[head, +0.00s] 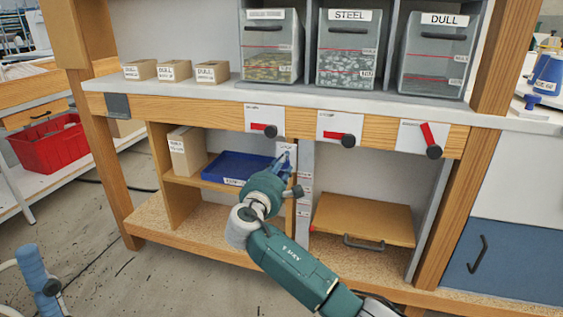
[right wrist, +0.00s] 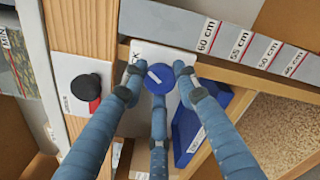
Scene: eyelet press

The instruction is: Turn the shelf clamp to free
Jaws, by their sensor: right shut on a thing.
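The shelf clamp is a round blue knob (right wrist: 160,78) with a white line on its face, on a white plate whose lettering is partly covered. My right gripper (right wrist: 158,85) has its blue fingers closed around the knob, one on each side and one below. In the head view my right gripper (head: 286,166) reaches the post under the bench, and hides most of the clamp. The wooden shelf board (head: 362,218) with a grey handle sits right of the post. A blue part of my left gripper (head: 38,272) shows at the lower left, too little to tell its state.
A scale strip (head: 304,195) marked in cm runs down the post. A blue tray (head: 237,167) sits close left of the gripper. Red-and-black knobs (head: 270,131) stick out of the bench front above. Bins labelled STEEL (head: 349,47) and DULL (head: 439,53) stand on top.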

